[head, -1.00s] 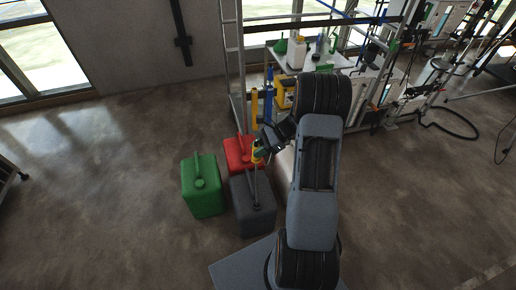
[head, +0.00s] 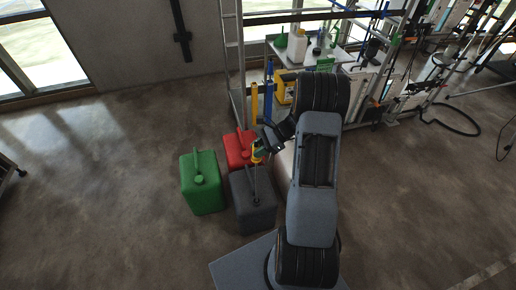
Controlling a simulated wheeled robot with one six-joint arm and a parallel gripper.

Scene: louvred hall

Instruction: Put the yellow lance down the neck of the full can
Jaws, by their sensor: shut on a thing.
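My gripper (head: 261,149) is shut on the yellow lance (head: 257,156) near its yellow upper part. The lance's thin shaft runs down, nearly upright, to the top of the dark grey can (head: 255,218). Its lower end shows near the can's neck; I cannot tell whether it is inside or just in front of or above it. A green can (head: 202,188) stands to the left and a red can (head: 236,147) behind. All stand upright on the floor. Which can is full does not show.
A metal rack (head: 232,70) stands behind the cans, with a yellow post (head: 254,102) and a blue post (head: 268,90) near it. A white table (head: 318,58) with containers stands beyond.

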